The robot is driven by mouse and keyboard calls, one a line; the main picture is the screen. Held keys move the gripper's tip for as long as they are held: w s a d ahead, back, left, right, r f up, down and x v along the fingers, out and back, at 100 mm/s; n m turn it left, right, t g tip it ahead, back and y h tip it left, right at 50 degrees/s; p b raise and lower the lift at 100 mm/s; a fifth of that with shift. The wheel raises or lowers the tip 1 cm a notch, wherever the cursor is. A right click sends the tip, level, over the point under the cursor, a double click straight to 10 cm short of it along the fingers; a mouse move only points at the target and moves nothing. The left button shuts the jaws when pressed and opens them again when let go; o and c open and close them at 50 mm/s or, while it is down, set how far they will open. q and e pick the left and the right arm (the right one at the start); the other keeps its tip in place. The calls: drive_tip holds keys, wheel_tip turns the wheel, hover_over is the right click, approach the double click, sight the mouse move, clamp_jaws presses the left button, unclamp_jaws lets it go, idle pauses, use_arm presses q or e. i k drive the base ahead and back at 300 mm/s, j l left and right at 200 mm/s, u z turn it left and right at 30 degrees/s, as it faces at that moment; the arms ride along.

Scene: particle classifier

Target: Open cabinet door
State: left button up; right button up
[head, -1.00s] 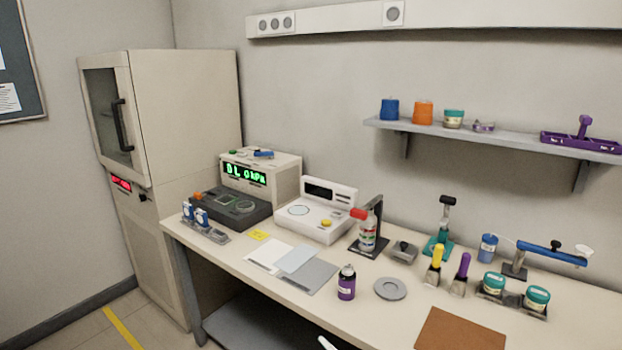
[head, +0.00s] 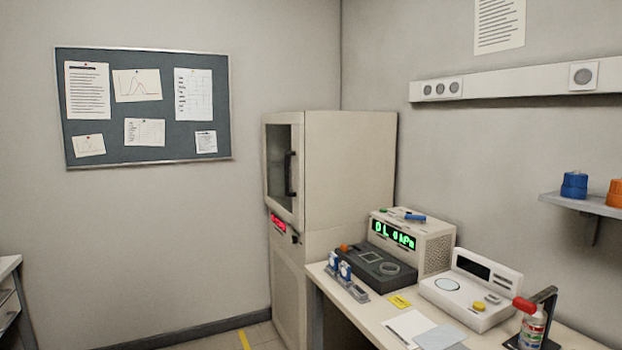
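The tall beige cabinet (head: 348,165) stands in the corner, left of the bench. Its upper door (head: 281,170) has a dark glass pane and faces left. The door looks shut. A black vertical handle (head: 290,174) sits on the right side of the door. A red lit display (head: 278,223) and a small dark knob (head: 295,238) are below the door. Neither of my grippers shows in the head view.
The bench (head: 376,334) right of the cabinet holds a device with a green display (head: 393,234), a black unit (head: 372,268) and a white instrument (head: 470,288). A shelving unit (head: 10,300) stands at far left.

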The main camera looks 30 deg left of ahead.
sight(297, 216)
drive_tip(key=i+j+u, duration=0.35)
drive_tip(key=i+j, duration=1)
